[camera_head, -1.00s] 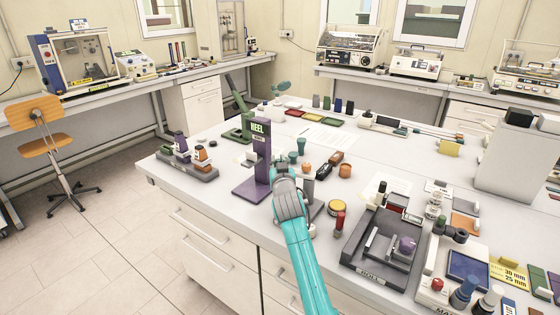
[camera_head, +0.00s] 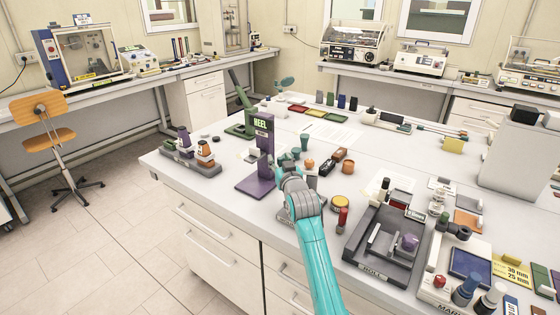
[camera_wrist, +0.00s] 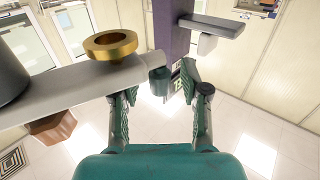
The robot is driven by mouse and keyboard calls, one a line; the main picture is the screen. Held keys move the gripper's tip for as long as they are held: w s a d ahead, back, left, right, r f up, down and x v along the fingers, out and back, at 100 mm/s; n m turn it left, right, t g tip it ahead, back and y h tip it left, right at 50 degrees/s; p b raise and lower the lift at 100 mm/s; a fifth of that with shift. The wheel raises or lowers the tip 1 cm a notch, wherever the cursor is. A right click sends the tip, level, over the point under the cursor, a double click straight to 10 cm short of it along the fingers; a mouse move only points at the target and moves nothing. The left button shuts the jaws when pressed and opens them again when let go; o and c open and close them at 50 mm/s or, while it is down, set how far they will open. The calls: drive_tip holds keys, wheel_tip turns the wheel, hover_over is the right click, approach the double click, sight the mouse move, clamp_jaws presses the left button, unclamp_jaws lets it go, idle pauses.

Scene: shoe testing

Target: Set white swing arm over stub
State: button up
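The purple HEEL stand (camera_head: 264,160) stands on the bench in the head view. Its purple column (camera_wrist: 172,28) rises behind the fingers in the wrist view. A whitish bar (camera_wrist: 75,88), which looks like the white swing arm, runs from the left edge to near that column. A short dark knob or stub (camera_wrist: 160,82) shows at its right end. My gripper (camera_wrist: 159,80) has its fingers apart, one on each side of the dark piece, with no clear contact. In the head view my gripper (camera_head: 291,170) is right of the stand and hides what lies behind it.
A brass ring (camera_wrist: 111,44) and a dark cylinder (camera_wrist: 8,75) are by the bar. A grey tray fixture (camera_head: 378,262) stands right of my arm, with a yellow-topped tin (camera_head: 340,201) and red-capped bottle (camera_head: 342,219) between. A rack (camera_head: 190,160) stands left of the stand.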

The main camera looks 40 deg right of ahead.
drive_tip(key=shift+s, duration=0.1)
drive_tip(key=v, duration=1.2)
drive_tip(key=shift+r, duration=0.1)
